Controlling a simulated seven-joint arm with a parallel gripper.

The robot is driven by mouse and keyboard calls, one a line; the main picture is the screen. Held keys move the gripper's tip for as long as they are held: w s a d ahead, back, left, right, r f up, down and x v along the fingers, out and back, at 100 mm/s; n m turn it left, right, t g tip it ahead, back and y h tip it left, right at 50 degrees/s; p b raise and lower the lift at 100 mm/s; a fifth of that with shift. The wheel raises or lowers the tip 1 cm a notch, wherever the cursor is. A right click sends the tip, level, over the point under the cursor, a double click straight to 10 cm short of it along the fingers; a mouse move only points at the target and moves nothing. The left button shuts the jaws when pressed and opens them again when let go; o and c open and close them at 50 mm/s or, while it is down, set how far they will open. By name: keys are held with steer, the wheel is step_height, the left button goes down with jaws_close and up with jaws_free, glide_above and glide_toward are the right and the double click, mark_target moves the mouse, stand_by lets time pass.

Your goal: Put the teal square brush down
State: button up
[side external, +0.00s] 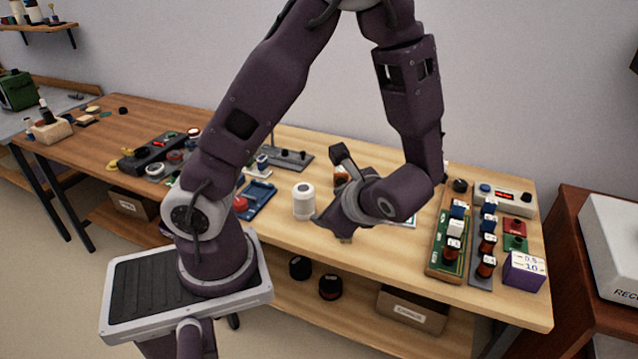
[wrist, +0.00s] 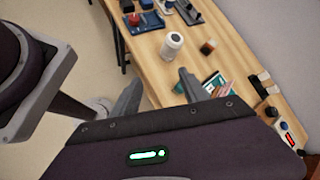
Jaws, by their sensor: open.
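My gripper (side external: 335,226) is open above the front part of the wooden bench. In the wrist view my gripper (wrist: 158,90) has its two fingers apart, with nothing held between them. A small teal item (wrist: 213,82) lies on the bench just right of the right finger, among red and white pieces. I cannot tell whether it is the square brush. In the side view my wrist hides most of that spot. A white canister (side external: 303,203) stands left of my gripper; it also shows in the wrist view (wrist: 172,45).
A blue tray (side external: 258,200) lies left of the canister. A brown jar (wrist: 208,47) stands behind it. A green board (side external: 438,262), several spools and a purple block (side external: 524,270) fill the right end. Bare bench (side external: 375,262) shows along the front edge.

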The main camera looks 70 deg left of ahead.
steer(key=s+d+r+n+t+h, duration=0.3)
steer(key=d+r+n+h, duration=0.1)
steer(key=r, duration=0.3)
steer(key=s+d+r+n+t+h, duration=0.3)
steer(key=s+d+r+n+h, duration=0.1)
steer(key=r+n, duration=0.3)
steer(key=shift+d+r+h, duration=0.6)
steer(key=shift+d+h, duration=0.1)
steer(key=shift+h, duration=0.2)
